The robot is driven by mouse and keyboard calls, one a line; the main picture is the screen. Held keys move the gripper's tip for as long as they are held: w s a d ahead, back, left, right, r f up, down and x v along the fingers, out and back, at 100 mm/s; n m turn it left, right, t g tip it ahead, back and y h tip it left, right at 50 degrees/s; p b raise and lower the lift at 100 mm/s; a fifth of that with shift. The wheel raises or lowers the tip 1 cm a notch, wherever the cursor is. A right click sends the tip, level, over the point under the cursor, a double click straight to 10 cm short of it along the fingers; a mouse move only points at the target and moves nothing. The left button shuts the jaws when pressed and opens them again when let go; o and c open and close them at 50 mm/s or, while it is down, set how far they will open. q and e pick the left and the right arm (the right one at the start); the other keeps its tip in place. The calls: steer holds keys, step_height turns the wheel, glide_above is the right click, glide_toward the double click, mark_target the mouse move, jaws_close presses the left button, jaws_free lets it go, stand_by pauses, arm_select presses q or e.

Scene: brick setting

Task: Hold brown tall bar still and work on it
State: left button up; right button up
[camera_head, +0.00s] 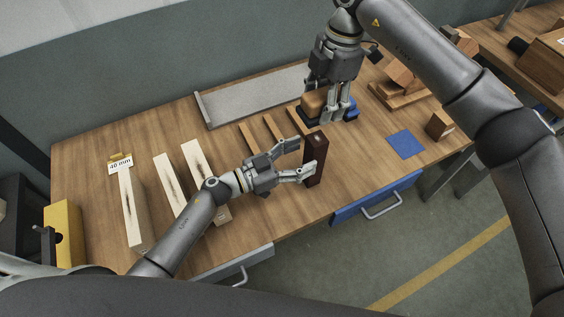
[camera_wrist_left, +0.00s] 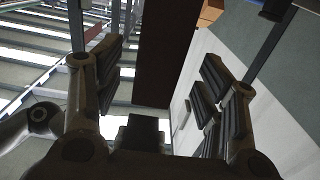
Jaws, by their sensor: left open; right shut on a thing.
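The brown tall bar (camera_head: 316,160) stands upright near the front edge of the workbench. My left gripper (camera_head: 305,161) is open, with its fingers reaching to either side of the bar. In the left wrist view the dark bar (camera_wrist_left: 166,50) shows between the spread fingers (camera_wrist_left: 165,90), with gaps on both sides. My right gripper (camera_head: 339,112) is above the bench behind the bar, shut on a tan-topped block (camera_head: 313,103) with a dark base and some blue. The fingers hide part of that block.
Pale boards with dark streaks (camera_head: 131,205) lie at the left, one by a "40 mm" label (camera_head: 121,163). A grey tray (camera_head: 255,97) is at the back. Thin wooden strips (camera_head: 249,137) lie behind my left gripper. A blue square (camera_head: 405,144) and wooden blocks (camera_head: 440,124) are at the right.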

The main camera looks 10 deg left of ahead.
mark_target(308, 154)
arm_select(q)
steer(key=shift+x, duration=2.35)
steer(key=shift+s, duration=0.1)
steer(key=c, duration=1.3)
